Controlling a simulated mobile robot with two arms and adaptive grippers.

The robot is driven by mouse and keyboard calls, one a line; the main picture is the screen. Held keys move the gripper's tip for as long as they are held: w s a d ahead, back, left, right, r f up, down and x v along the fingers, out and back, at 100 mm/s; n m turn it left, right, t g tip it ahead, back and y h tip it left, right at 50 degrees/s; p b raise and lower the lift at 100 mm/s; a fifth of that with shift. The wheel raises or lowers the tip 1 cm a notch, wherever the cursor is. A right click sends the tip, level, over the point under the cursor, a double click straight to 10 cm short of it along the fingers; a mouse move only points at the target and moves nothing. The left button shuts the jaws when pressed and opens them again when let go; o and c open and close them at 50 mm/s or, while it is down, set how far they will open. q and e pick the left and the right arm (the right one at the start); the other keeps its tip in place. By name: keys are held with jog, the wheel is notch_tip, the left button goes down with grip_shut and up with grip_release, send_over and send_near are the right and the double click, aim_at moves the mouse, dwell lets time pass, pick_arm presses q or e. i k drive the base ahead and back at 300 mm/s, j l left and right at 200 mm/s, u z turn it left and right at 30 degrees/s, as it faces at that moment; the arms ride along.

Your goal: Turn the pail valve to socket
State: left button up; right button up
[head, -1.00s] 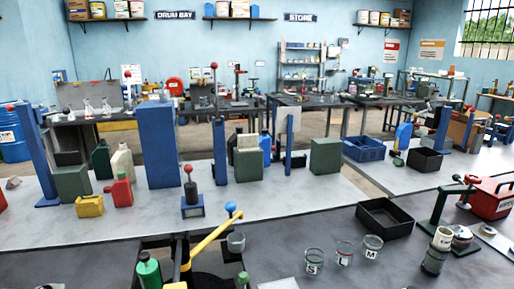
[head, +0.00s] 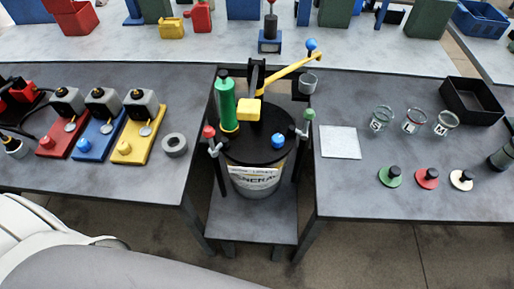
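A blue knob (head: 278,140) is at the front of the lid. I cannot tell which fitting is the valve, or where the socket is. Neither of my grippers is in view.
Red, blue and yellow (head: 133,143) bases with grey units stand on the left table beside a grey ring (head: 174,145). The right table holds a pale square plate (head: 340,142), three glass jars (head: 414,121), three coloured knobbed discs (head: 426,178) and a black tray (head: 472,102).

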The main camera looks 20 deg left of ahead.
aim_at(277, 141)
jog(key=k+l, duration=0.1)
jog(key=l, duration=0.25)
jog(key=k+l, duration=0.1)
jog(key=l, duration=0.25)
jog(key=k+l, duration=0.1)
jog(key=l, duration=0.25)
jog(key=k+l, duration=0.1)
jog(key=l, duration=0.25)
jog(key=k+l, duration=0.1)
jog(key=l, duration=0.25)
